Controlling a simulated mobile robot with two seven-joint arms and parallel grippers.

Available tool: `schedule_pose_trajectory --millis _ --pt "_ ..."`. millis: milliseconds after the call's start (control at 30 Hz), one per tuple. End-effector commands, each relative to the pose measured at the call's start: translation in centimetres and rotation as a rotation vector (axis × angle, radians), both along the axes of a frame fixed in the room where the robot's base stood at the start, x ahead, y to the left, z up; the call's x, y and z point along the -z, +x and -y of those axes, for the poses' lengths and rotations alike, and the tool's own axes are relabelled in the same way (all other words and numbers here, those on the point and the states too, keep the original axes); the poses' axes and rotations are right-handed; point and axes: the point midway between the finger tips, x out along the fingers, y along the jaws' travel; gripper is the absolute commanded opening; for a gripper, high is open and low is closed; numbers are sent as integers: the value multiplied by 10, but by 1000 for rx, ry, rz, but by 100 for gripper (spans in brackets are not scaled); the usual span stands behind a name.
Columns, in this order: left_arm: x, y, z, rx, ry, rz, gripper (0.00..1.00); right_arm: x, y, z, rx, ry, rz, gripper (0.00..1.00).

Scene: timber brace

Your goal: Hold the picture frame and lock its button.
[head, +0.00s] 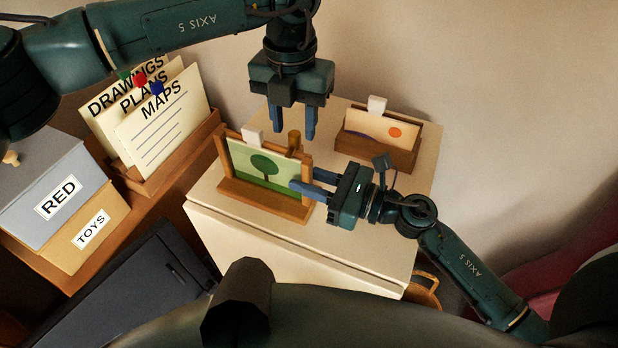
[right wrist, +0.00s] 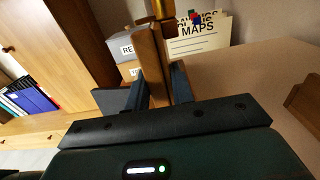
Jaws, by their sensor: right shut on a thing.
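The picture frame (head: 264,203) is wooden and holds a green picture of a tree. It stands upright on the cream cabinet top. A brass button (head: 294,139) sits at its upper right corner; part of it also shows at the top of the right wrist view (right wrist: 160,9). My right gripper (head: 304,180) is shut on the frame's right side post, which shows between its fingers in the right wrist view. My left gripper (head: 292,128) points down just above the brass button, its blue fingers apart and empty. I cannot tell whether it touches the button.
A second wooden holder (head: 403,156) with an orange-dot card stands behind to the right on the cabinet (head: 350,245). At left are a file rack (head: 190,150) with labelled cards, a RED box (head: 40,165) and a TOYS box (head: 75,245). The cabinet's front right top is clear.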

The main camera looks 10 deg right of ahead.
Motion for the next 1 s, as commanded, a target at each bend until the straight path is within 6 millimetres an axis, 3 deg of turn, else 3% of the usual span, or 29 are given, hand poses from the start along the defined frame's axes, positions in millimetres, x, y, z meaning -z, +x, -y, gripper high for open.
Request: schedule_pose_trajectory --millis 500,800,833,1000 --pt "-42 0 0 0 0 1 40 0 0 0 -1 -1 -1 0" --pt "-46 0 0 0 0 0 40 0 0 0 -1 -1 -1 0" --pt "-46 0 0 0 0 0 40 0 0 0 -1 -1 -1 26" --pt "-46 0 0 0 0 0 40 0 0 0 -1 -1 -1 40"
